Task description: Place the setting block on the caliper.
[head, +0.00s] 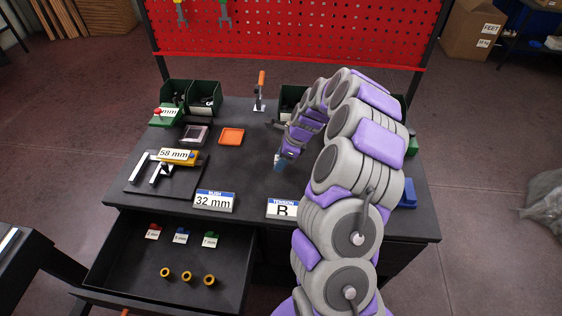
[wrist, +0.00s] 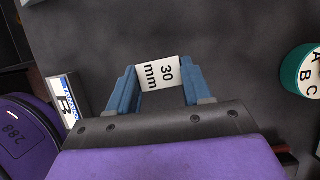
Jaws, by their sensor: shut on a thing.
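A caliper (head: 145,170) with pale metal jaws and a yellow-orange body lies on a dark plate at the left of the table in the head view. A "58 mm" label (head: 177,155) shows at its body. My gripper (head: 281,158) is over the middle of the table, to the right of the caliper and apart from it. In the wrist view, my gripper (wrist: 160,75) has its blue fingers shut on the setting block (wrist: 158,73), whose white face reads "30 mm". The rest of the block is hidden; in the head view it is too small to make out.
Signs "BUSH 32 mm" (head: 214,201) and "TENSION B" (head: 282,208) stand along the front edge. An orange tray (head: 231,136), a grey box (head: 195,134) and an orange-handled clamp (head: 260,90) stand behind. An open drawer (head: 130,275) holds bushings. A green A-B-C dial (wrist: 302,72) is right of my gripper.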

